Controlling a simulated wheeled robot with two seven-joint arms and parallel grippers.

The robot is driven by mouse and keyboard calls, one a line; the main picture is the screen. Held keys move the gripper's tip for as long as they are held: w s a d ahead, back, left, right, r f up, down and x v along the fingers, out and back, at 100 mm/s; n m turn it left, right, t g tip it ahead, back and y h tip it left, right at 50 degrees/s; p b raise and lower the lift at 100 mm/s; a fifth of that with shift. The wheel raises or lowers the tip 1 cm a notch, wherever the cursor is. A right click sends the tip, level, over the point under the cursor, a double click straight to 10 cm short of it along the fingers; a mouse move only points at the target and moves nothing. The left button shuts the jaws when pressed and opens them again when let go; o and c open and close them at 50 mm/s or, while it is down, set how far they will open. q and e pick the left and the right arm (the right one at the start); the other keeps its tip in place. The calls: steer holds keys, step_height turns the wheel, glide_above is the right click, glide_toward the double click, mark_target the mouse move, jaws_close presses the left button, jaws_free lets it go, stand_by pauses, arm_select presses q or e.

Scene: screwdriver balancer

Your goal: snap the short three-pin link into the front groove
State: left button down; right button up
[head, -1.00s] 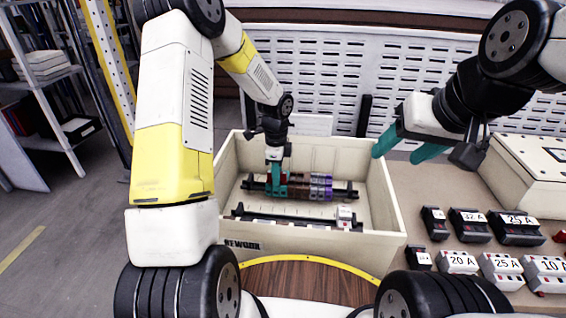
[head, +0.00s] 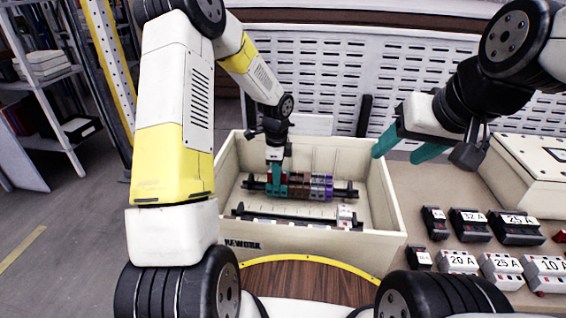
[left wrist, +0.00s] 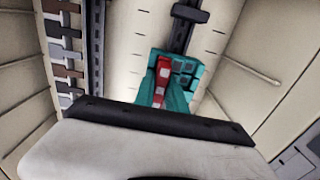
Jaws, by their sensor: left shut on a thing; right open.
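My left gripper (head: 277,190) is inside the cream box, at the left end of a row of coloured terminal blocks (head: 318,186) on the rear rail. Its teal fingers (left wrist: 165,97) are shut on a small red piece with pale squares (left wrist: 162,75), which looks like the link. Whether the link's pins touch or enter a groove is hidden. My right gripper (head: 398,148) is open and empty, above and right of the box.
The cream box (head: 395,205) has high walls around the rails. Several labelled breakers (head: 470,224) and a cream case (head: 530,170) stand on the table at right.

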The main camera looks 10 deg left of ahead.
arm_select(q)
steer(key=c, duration=1.3)
jaws_free()
steer(key=shift+s+a+f, duration=0.15)
steer(key=shift+s+f, duration=0.1)
steer(key=shift+f, duration=0.3)
steer(key=shift+s+a+f, duration=0.1)
steer(key=shift+s+f, duration=0.1)
steer(key=shift+f, duration=0.35)
steer(key=r, duration=0.6)
steer(key=w+r, duration=0.1)
steer(key=r, duration=0.2)
steer(key=shift+d, duration=0.25)
steer(key=shift+s+r, duration=0.1)
steer(key=shift+r, duration=0.35)
step_height(320, 180, up, 12)
